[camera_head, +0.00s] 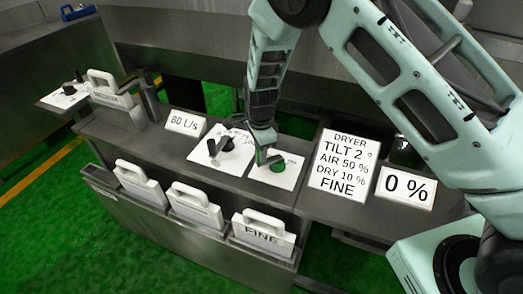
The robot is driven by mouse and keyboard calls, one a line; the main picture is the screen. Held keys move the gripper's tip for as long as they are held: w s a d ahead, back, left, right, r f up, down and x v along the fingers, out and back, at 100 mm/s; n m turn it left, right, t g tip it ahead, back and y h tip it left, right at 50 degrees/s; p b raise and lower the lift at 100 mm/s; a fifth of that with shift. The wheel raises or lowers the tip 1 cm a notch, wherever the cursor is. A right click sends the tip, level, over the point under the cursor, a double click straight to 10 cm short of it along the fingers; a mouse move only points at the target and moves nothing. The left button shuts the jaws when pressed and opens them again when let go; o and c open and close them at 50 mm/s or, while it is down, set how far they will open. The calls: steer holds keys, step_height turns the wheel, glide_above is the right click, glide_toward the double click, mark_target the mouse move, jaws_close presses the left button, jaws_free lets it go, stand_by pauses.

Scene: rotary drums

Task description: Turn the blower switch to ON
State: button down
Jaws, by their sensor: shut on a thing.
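A green knob (278,163) stands on a white plate (287,180) on the grey console; I take it for the blower switch, but its small lettering is too small to read. My gripper (266,156) reaches down from above and is shut on the green knob, hiding its left part. Which way the knob points cannot be told.
A black lever knob (221,147) on its own white plate is close on the left. Signs read 80 L/s (185,123), DRYER settings (343,164) and 0 % (405,188). White handled cassettes (262,236) line the front. Another black knob (69,89) is far left.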

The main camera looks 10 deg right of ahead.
steer(key=shift+w+r, duration=0.1)
stand_by(0.3)
steer(key=c, duration=1.2)
jaws_free()
step_height(320, 180, up, 17)
steer(key=b, duration=0.2)
steer(key=shift+r+b, duration=0.15)
steer(key=shift+b, duration=0.25)
steer(key=s+n, duration=0.8)
steer(key=s, duration=0.2)
steer(key=s+r+n, duration=0.1)
steer(key=s+n, duration=0.7)
steer(key=s, duration=0.3)
steer(key=s+r+n, duration=0.1)
steer(key=s+n, duration=0.6)
steer(key=s, duration=0.4)
steer(key=shift+d+n+y, duration=0.3)
steer(key=shift+n, duration=0.1)
